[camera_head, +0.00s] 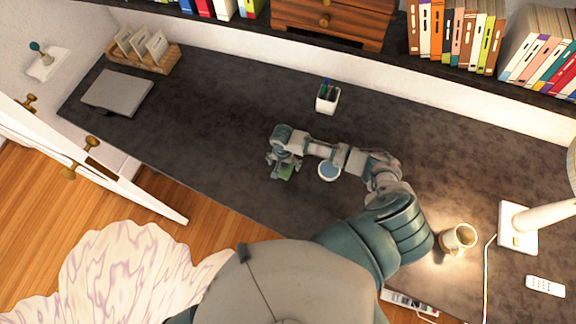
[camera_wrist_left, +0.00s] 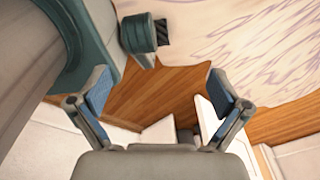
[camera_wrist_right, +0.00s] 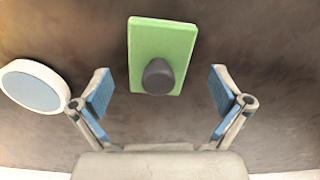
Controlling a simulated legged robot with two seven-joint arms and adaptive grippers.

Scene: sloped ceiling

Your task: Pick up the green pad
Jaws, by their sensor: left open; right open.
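The green pad (camera_head: 285,172) lies on the dark desk, partly hidden under my right gripper (camera_head: 278,167) in the head view. In the right wrist view the green pad (camera_wrist_right: 163,45) is a flat rectangle with a dark grey rounded knob (camera_wrist_right: 158,77) on it. My right gripper (camera_wrist_right: 158,95) is open above the desk, its two fingers on either side of the knob end of the pad, holding nothing. My left gripper (camera_wrist_left: 158,88) is open and empty in the left wrist view, over the wooden floor and a pale patterned rug. It is not visible in the head view.
A round white-rimmed blue dish (camera_head: 329,171) sits just right of the pad, under my right arm; it also shows in the right wrist view (camera_wrist_right: 34,87). A pen cup (camera_head: 328,97), a laptop (camera_head: 117,92), a mug (camera_head: 458,239) and a lamp base (camera_head: 517,229) stand on the desk.

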